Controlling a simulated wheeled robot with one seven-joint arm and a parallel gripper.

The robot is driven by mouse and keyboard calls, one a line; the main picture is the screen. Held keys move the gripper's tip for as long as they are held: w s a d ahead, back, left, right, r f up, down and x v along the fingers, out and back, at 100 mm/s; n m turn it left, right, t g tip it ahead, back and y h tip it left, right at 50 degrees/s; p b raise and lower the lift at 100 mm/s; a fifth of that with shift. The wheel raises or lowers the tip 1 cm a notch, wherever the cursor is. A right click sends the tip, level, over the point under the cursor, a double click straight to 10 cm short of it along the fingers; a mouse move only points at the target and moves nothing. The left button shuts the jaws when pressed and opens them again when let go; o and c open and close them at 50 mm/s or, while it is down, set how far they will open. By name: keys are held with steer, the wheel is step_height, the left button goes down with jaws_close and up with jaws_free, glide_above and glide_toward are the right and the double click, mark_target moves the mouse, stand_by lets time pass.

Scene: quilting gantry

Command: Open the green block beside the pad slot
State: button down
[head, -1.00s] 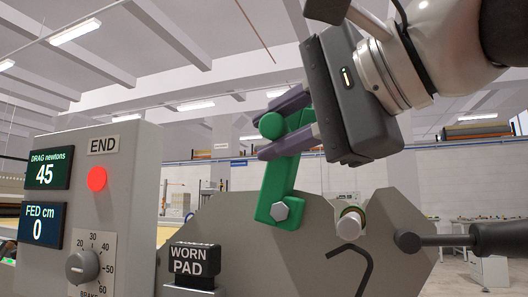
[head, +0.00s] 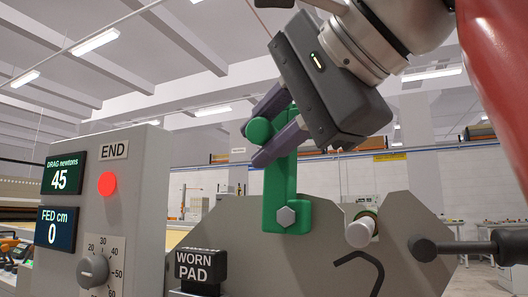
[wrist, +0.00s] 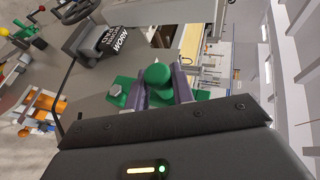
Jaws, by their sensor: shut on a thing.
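The green block (head: 279,190) is an upright lever on the grey plate, with a hex bolt (head: 286,216) at its foot and a round green knob (head: 259,130) at its top. My gripper (head: 268,130) is shut on the top of the green block, one purple-grey finger on each side. In the wrist view the green knob (wrist: 157,75) shows between the fingers (wrist: 163,82). The pad slot is not clearly visible. A black block labelled WORN PAD (head: 201,266) stands at the lower left of the lever.
A grey control box (head: 130,190) with two displays, a red END button (head: 107,184) and a brake dial (head: 93,270) stands at left. A roller end (head: 361,230), a black hook (head: 362,268) and a dark-handled rod (head: 470,247) are right of the lever.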

steer(key=shift+s+f, duration=0.1)
steer(key=shift+s, duration=0.05)
steer(key=c, duration=1.3)
jaws_free()
steer(key=shift+s, duration=0.1)
steer(key=shift+o, duration=0.5)
